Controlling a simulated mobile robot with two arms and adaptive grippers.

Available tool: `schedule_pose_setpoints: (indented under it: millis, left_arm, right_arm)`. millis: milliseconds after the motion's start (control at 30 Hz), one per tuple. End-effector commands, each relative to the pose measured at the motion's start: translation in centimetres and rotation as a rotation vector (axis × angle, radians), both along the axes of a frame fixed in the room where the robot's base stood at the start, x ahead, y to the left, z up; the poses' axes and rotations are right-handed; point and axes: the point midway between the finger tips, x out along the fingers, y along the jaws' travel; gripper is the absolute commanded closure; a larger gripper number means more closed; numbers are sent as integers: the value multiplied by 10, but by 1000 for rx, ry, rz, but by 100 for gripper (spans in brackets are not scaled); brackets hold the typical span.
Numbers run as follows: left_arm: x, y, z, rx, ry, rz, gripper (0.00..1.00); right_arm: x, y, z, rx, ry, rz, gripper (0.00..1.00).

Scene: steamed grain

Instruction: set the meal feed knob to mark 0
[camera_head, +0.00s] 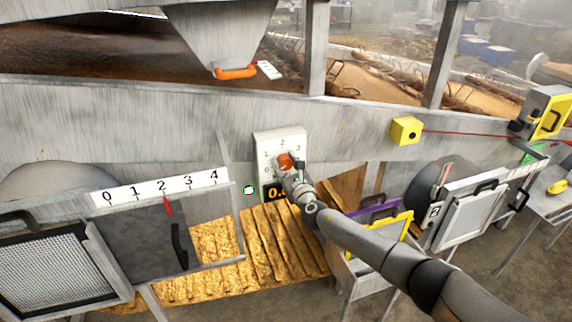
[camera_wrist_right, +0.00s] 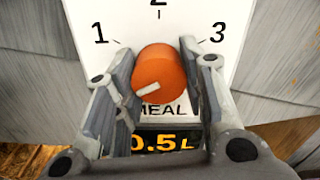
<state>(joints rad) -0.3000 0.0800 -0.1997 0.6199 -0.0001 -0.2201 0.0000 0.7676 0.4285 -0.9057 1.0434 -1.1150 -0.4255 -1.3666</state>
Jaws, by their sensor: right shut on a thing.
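The orange meal feed knob (camera_wrist_right: 160,66) sits on a white dial panel (camera_wrist_right: 222,22) marked MEAL. Marks 1, 2 and 3 show in the right wrist view; mark 0 does not show there. The knob's white pointer bar (camera_wrist_right: 148,93) slants toward the lower left, below mark 1. My right gripper (camera_wrist_right: 160,82) is shut on the knob, one finger on each side. In the head view the knob (camera_head: 285,160) and panel (camera_head: 279,137) show with my right gripper (camera_head: 288,172) at them. My left gripper is not in view.
A display (camera_wrist_right: 160,142) under the knob reads 0.5 L. To the left is a 0 to 4 scale (camera_head: 160,187) with a red pointer near 2. A yellow box (camera_head: 406,130) is on the beam to the right. A purple-and-yellow-framed bin (camera_head: 376,225) stands below my right arm.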

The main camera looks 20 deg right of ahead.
Motion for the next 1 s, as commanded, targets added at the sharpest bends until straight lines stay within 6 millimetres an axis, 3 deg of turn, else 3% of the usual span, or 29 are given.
schedule_pose_setpoints:
  millis: [33,400,433,600,1000]
  left_arm:
    - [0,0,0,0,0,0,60]
    - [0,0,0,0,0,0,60]
    - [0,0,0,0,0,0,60]
    - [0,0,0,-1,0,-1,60]
    - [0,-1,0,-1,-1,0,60]
  right_arm:
    - [-3,2,-10,-6,14,5,86]
    - [-3,2,-10,-8,15,5,86]
    - [-3,2,-10,-8,15,5,59]
    - [-3,2,-10,-8,15,6,40]
    - [-3,5,-10,-7,15,10,40]
